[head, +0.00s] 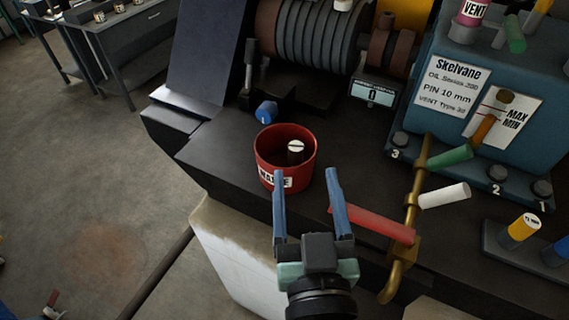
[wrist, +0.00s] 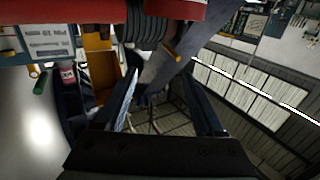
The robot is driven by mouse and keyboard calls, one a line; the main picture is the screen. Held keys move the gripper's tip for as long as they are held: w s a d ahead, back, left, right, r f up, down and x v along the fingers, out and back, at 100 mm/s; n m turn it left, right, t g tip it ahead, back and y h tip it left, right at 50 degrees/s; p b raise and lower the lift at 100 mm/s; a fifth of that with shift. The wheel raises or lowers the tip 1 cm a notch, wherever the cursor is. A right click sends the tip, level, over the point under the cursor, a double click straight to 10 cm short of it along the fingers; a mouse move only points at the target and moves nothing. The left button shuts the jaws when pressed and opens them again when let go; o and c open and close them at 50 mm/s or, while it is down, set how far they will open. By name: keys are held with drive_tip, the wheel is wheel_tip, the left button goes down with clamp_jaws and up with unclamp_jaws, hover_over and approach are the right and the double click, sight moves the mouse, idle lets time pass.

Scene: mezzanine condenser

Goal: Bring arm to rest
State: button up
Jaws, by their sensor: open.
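My gripper (head: 309,190) is open and empty in the head view. Its two blue fingers stand apart in front of a red bin (head: 268,178) on the dark bench. The bin has a partly hidden white label and holds a dark brown cylindrical piece with a pale slotted top (head: 296,148). In the wrist view my gripper (wrist: 168,95) also shows with its fingers wide apart and nothing between them.
A brass pipe (head: 411,205) with red, green and white handles stands right of my gripper. Behind it is a blue Skelvane machine (head: 440,65). A ribbed drum (head: 312,38) stands at the back. Open floor (head: 90,170) lies to the left.

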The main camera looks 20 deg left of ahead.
drive_tip(key=shift+s+d, duration=0.15)
drive_tip(key=shift+s, duration=0.1)
drive_tip(key=d+r+m+t+h+b, duration=0.1)
drive_tip(key=d+r+m+t+h, duration=0.1)
drive_tip(key=r, duration=0.9)
drive_tip(key=d+r+m+t+h+b, duration=0.1)
drive_tip(key=d+r+t+h, duration=0.2)
drive_tip(key=r, duration=0.7)
drive_tip(key=d+r+m+t+h+b, duration=0.1)
drive_tip(key=d+r+m+t+h, duration=0.1)
drive_tip(key=r+t, duration=0.4)
wheel_tip(320, 180, up, 6)
drive_tip(key=shift+w+d+f+m+t+h, duration=0.15)
drive_tip(key=shift+w+d+m+t+h, duration=0.2)
drive_tip(key=shift+d+h, duration=0.6)
